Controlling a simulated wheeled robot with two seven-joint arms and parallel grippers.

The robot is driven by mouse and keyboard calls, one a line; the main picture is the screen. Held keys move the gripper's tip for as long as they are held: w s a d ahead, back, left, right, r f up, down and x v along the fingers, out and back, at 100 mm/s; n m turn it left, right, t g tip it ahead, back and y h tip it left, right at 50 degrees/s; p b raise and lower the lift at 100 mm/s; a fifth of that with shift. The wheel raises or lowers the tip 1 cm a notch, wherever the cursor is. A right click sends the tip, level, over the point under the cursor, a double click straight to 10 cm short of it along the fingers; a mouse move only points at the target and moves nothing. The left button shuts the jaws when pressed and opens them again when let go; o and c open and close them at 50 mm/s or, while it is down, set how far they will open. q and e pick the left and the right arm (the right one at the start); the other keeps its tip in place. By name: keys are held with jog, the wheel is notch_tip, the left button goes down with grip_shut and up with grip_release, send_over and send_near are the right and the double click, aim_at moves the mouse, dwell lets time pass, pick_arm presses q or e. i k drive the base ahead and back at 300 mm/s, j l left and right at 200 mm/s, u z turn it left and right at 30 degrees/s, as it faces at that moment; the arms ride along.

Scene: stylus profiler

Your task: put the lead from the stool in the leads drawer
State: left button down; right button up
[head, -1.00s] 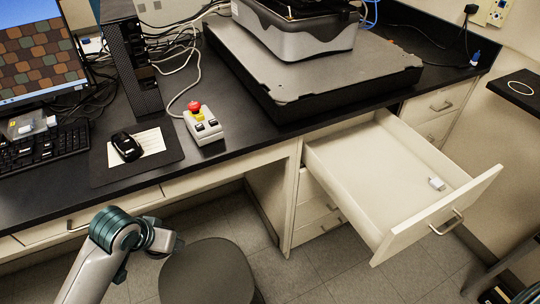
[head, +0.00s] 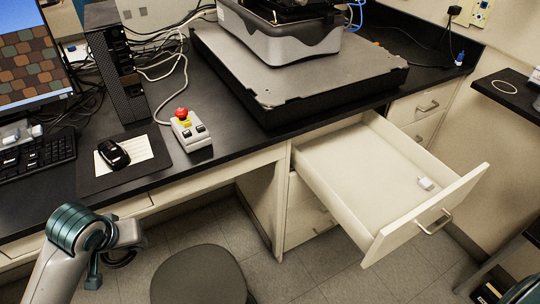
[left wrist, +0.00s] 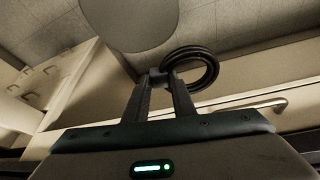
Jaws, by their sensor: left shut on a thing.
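The lead is a black coil (left wrist: 205,62) in the left wrist view. My left gripper (left wrist: 161,78) is shut on it at the coil's left side, and the loop sticks out to the right. In the head view my left arm is at the lower left, left of the stool (head: 198,276), with a dark loop beside its wrist. The stool's round grey seat shows no object on its visible part. The open drawer (head: 337,165) under the bench is pulled far out, right of my left arm. A small white item (head: 425,184) lies in it near its front. My right gripper is not in view.
The black bench top (head: 235,150) carries a red-button control box (head: 191,130), a mouse (head: 114,153), a keyboard (head: 38,155) and the profiler's grey base plate (head: 290,75). A dark side table (head: 510,100) with a pale ring stands at right. Floor shows between stool and drawer.

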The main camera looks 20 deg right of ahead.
aim_at(358, 168)
jog(key=l, duration=0.55)
jog(key=i+l, duration=0.1)
jog(key=l, duration=0.5)
jog(key=i+l, duration=0.1)
jog(key=l, duration=0.45)
jog(key=l+z, duration=0.1)
jog(key=l, duration=0.5)
jog(key=i+l, duration=0.1)
jog(key=l, duration=0.45)
jog(key=i+l+u, duration=0.1)
jog(key=i+l, duration=0.15)
